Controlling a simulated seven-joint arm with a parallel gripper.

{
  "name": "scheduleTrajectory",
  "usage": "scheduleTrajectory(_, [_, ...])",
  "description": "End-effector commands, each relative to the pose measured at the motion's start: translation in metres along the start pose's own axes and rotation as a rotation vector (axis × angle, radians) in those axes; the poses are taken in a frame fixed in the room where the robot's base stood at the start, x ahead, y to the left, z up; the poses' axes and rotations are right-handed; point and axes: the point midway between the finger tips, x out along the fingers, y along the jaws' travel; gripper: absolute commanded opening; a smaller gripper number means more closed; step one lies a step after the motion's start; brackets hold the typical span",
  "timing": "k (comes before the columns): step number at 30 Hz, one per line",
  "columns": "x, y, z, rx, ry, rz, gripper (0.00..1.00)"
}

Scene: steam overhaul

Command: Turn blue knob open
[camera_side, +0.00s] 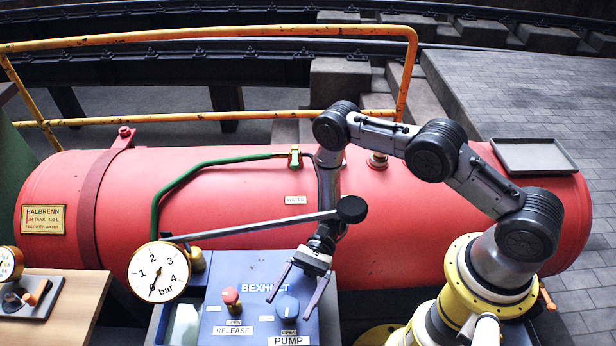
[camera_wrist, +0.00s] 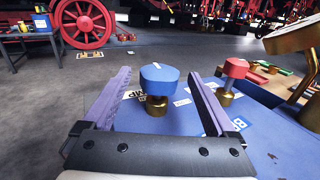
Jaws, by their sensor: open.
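The blue knob (camera_side: 287,307) sits on top of the blue Bexholt pump box (camera_side: 212,318), above the PUMP label. In the wrist view the blue knob (camera_wrist: 159,78) stands on a brass stem, ahead of and between my fingers. My gripper (camera_side: 299,298) is open, with its two fingers apart over the box. In the wrist view my gripper (camera_wrist: 160,92) shows its fingers on either side of the knob, apart from it. A red knob (camera_side: 231,297) stands to the left, above the RELEASE label; it also shows at the right in the wrist view (camera_wrist: 235,68).
A pump lever (camera_side: 260,227) with a black end slants above the box, close to my wrist. A pressure gauge (camera_side: 159,272) stands at the box's left. The red tank (camera_side: 230,190) lies behind, with a grey tray (camera_side: 535,156) on it. A wooden table (camera_side: 75,310) is at the left.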

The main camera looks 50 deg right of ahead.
Motion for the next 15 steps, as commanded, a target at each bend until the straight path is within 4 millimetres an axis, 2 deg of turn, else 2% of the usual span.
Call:
scheduleTrajectory(9, [-0.059, -0.001, 0.0, -0.002, 0.001, -0.003, 0.92])
scheduleTrajectory(14, [-0.088, -0.001, 0.0, -0.001, 0.001, -0.003, 0.92])
scheduleTrajectory(15, [-0.09, -0.004, 0.005, -0.002, 0.024, 0.002, 0.92])
